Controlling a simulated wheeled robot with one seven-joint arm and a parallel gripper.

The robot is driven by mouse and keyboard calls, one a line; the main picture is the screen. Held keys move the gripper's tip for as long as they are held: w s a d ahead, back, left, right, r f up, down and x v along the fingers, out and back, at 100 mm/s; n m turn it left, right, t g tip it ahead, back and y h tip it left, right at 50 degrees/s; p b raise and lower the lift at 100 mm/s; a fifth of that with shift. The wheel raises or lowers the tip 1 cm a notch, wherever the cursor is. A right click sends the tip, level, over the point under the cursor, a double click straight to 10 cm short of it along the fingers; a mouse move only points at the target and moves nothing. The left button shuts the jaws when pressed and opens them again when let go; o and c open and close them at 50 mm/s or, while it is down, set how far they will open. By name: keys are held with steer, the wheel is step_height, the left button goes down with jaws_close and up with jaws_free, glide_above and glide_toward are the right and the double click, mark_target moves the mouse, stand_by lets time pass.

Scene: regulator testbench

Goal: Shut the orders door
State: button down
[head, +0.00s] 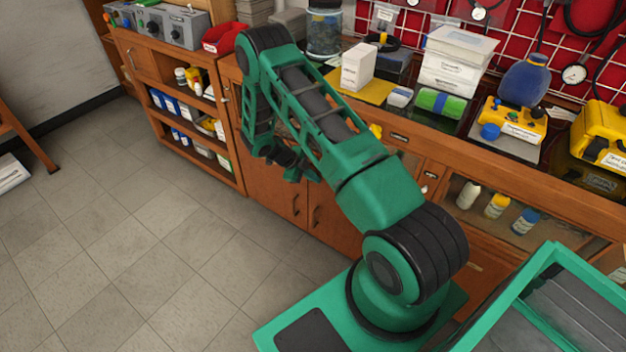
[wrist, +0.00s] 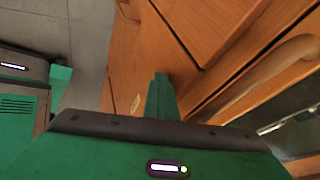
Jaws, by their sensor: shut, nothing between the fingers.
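My gripper (head: 296,172) is low in front of the wooden cabinet fronts in the head view, at the end of my green arm. In the wrist view its green fingers (wrist: 160,80) are together and empty, close to a wooden panel (wrist: 140,50). I cannot tell whether they touch it. A pale label shows low on that panel, too blurred to read. In the head view two wooden doors with dark handles (head: 330,220) stand below the counter, partly hidden by my arm. I cannot read which door is marked orders, nor tell how far it stands open.
Open shelves (head: 190,115) with bottles and boxes stand left of the doors. The counter above holds a white box (head: 358,66), a red bin (head: 222,38) and yellow instruments (head: 515,120). The tiled floor (head: 130,220) to the left is clear.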

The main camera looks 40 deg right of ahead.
steer(key=shift+w+d+r, duration=0.2)
steer(key=shift+w+d, duration=0.1)
steer(key=shift+d, duration=0.45)
steer(key=a+r, duration=0.8)
steer(key=a, duration=0.3)
steer(key=s+d+r+n+y, duration=0.1)
steer(key=s+d+r+n, duration=0.2)
steer(key=r, duration=0.5)
steer(key=s+d+r+n+y, duration=0.1)
steer(key=s+r+n, duration=0.35)
steer(key=r, duration=0.45)
steer(key=s+d+r+n+y, duration=0.1)
steer(key=s+d+r+n, duration=0.1)
steer(key=s+r, duration=0.45)
steer(key=s+a+r+n+y, duration=0.1)
steer(key=s+r+n, duration=0.2)
steer(key=s, duration=0.5)
steer(key=s+a+r+n+t+y, duration=0.1)
steer(key=s+a+r+n+y, duration=0.1)
steer(key=s+r+n, duration=0.2)
steer(key=s+a+r+n+y, duration=0.1)
steer(key=s+a+r+n, duration=0.1)
steer(key=s+r+n, duration=0.2)
steer(key=s+n, duration=0.3)
steer(key=s, duration=0.5)
steer(key=shift+a+t, duration=0.25)
steer(key=shift+t, duration=0.15)
